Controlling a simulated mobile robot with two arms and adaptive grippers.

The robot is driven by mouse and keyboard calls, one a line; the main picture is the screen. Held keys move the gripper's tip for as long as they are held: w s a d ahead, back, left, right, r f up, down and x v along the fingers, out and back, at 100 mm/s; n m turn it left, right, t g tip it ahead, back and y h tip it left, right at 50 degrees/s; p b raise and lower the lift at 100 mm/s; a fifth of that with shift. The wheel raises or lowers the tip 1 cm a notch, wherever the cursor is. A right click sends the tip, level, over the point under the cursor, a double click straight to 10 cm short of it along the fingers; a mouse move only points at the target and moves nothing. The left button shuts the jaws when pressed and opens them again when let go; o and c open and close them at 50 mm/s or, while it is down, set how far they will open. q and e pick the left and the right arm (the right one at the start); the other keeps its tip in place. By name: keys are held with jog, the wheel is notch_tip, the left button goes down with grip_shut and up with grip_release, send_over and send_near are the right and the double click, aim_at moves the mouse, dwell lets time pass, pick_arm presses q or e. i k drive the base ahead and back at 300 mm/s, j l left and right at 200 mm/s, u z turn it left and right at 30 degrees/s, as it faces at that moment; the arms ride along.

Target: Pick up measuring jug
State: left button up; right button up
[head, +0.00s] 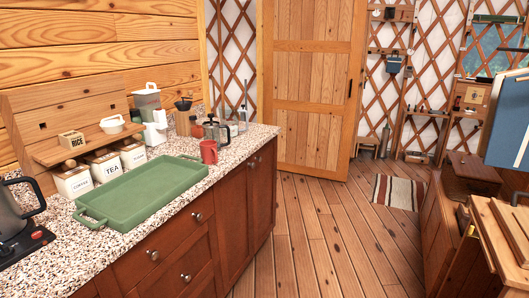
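I cannot tell for certain which thing is the measuring jug. A small white vessel (112,124) that could be a jug stands on the wooden wall shelf (85,143) above the left counter. A clear, glass-like vessel (243,118) stands at the counter's far end, partly hidden behind a French press (217,133); its shape is too small to read. Neither of my grippers is in view.
The speckled counter (235,165) holds a green tray (140,192), a red mug (208,151), canisters (74,182) and a kettle (15,215). Wooden floor (335,235) is clear right of the cabinets.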

aim_at(229, 115)
jog(key=i+z, duration=0.2)
jog(key=i, duration=0.7)
jog(key=i+j+z, duration=0.15)
jog(key=i, duration=0.7)
jog(key=i+u, duration=0.5)
jog(key=i+l+u, duration=0.15)
jog(key=i+u, duration=0.2)
jog(key=u, duration=0.15)
